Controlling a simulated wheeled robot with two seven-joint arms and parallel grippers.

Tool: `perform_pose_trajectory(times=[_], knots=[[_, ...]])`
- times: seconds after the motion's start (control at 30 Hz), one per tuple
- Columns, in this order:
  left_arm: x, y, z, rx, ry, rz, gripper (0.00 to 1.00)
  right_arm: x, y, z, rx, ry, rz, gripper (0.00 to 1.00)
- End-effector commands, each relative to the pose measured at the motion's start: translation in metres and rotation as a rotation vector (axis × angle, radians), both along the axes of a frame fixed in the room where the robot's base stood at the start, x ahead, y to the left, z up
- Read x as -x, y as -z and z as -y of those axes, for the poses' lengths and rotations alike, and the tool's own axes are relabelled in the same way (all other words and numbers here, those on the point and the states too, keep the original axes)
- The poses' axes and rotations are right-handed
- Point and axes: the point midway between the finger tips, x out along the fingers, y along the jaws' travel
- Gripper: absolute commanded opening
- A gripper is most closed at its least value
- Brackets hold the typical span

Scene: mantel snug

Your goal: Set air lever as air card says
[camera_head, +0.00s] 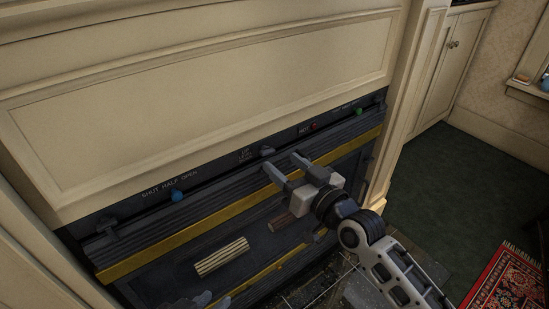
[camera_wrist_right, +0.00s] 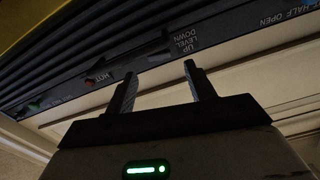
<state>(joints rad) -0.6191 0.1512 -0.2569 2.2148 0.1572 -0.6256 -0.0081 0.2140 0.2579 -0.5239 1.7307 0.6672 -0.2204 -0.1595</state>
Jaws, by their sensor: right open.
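A lever with a blue knob (camera_head: 177,196) stands on the dark control strip (camera_head: 220,172) below the words SHUT HALF OPEN, about under HALF. A blue bit of it shows at the top right edge of the right wrist view (camera_wrist_right: 309,4). No card is readable. A grey lever (camera_head: 267,151) stands beside the UP LEVEL DOWN lettering. My right gripper (camera_head: 284,165) is open and empty, in front of the strip near the grey lever and right of the blue knob. It also shows in the right wrist view (camera_wrist_right: 162,82).
A red knob (camera_head: 313,126) by HOT and a green knob (camera_head: 359,111) stand farther right on the strip. A brass bar (camera_head: 185,235) runs below ribbed dark slats. A pale ribbed block (camera_head: 222,257) lies lower down.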

Motion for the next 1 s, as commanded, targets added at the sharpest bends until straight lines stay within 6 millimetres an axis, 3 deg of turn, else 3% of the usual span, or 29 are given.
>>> perform_pose_trajectory(times=[0.23, 0.63, 0.67, 0.8, 1.0], knots=[[0.001, 0.015, 0.006, 0.005, 0.015, -0.028, 0.27, -0.029, 0.001, -0.021, 0.0, 0.0, 0.0, 0.55], [-0.003, 0.014, 0.006, 0.001, 0.022, -0.025, 0.27, -0.036, 0.0, -0.025, 0.001, 0.0, 0.0, 0.55], [-0.003, 0.014, 0.005, 0.0, 0.023, -0.026, 0.27, -0.036, 0.0, -0.025, 0.001, 0.001, 0.0, 0.52], [-0.003, 0.015, 0.004, -0.004, 0.022, -0.023, 0.27, -0.035, 0.0, -0.025, 0.001, 0.001, 0.0, 0.13], [-0.003, 0.015, 0.003, -0.005, 0.02, -0.022, 0.27, -0.035, 0.0, -0.025, 0.005, 0.001, 0.002, 0.1]])
